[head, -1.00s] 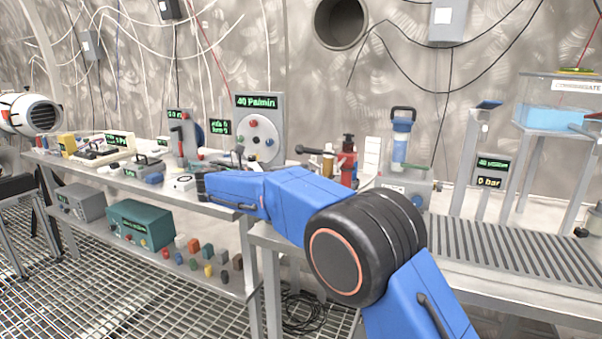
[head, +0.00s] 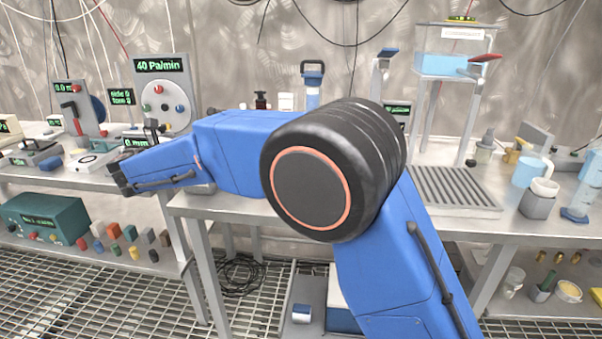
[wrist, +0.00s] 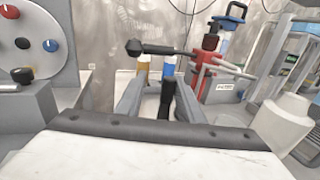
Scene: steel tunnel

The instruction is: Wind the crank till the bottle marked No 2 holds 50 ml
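In the wrist view my gripper (wrist: 160,85) has its two grey fingers apart, with a dark upright part visible between them. Beyond stands a red device (wrist: 194,80) with a black-knobbed lever (wrist: 150,48) reaching left; I cannot tell whether this is the crank. An amber part (wrist: 143,74) and a blue part (wrist: 168,70) with pale tops show past the fingers. No bottle marked No 2 and no 50 ml level can be read. In the head view the red device's dark top (head: 261,99) shows above my arm, which hides the rest.
A dial panel reading 40 Pa/min (head: 162,90) stands left. A blue-handled column (head: 312,95) stands behind my arm. A ribbed grey tray (head: 450,187), a blue-filled tank (head: 452,65) and a blue jug (head: 530,170) are right. The grated floor has coiled cable under the bench.

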